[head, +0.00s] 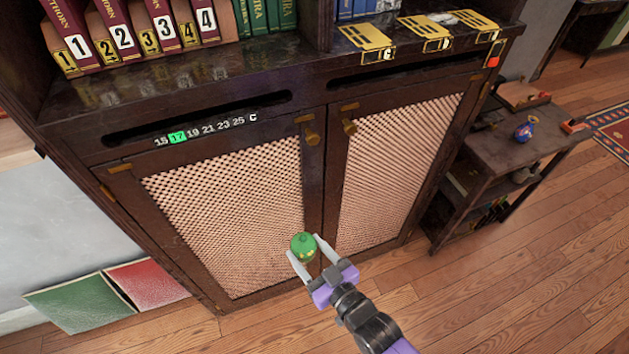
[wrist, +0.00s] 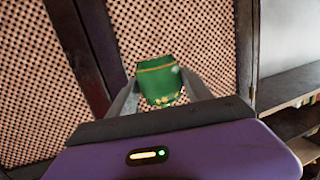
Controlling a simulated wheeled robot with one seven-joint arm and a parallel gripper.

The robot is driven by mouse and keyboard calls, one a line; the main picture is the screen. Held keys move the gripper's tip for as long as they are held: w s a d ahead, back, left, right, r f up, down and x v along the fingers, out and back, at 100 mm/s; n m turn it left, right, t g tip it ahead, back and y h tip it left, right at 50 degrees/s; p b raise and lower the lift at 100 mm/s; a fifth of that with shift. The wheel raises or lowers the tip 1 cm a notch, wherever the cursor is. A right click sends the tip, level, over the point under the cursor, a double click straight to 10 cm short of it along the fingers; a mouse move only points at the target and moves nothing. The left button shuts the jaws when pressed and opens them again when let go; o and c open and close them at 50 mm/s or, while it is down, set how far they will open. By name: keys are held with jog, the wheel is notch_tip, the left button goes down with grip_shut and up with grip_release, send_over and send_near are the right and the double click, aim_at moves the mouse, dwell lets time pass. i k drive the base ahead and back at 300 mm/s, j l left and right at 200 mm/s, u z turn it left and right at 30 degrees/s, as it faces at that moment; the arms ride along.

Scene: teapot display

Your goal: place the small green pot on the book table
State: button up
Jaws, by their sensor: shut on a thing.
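The small green pot (head: 303,247) is held between the fingers of my gripper (head: 306,256), in front of the cabinet doors in the head view. It is round and green with yellow marks and a small knob on top. In the wrist view the pot (wrist: 159,82) sits between the two grey fingers (wrist: 162,100), with a gold band showing. A low dark wooden table (head: 505,143) stands to the right of the cabinet, away from my gripper. I cannot tell for sure that it is the book table. Its top carries a blue pot (head: 525,130) and book-like objects.
The dark cabinet (head: 325,190) with mesh doors fills the middle, with numbered books (head: 125,38) and yellow cards (head: 367,37) above. Green and red panels (head: 147,284) lean at lower left. The wooden floor (head: 520,270) at lower right is clear.

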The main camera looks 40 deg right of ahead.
aim_at(540, 132)
jog(key=l+z, duration=0.45)
jog(key=l, duration=0.95)
jog(key=k, duration=0.05)
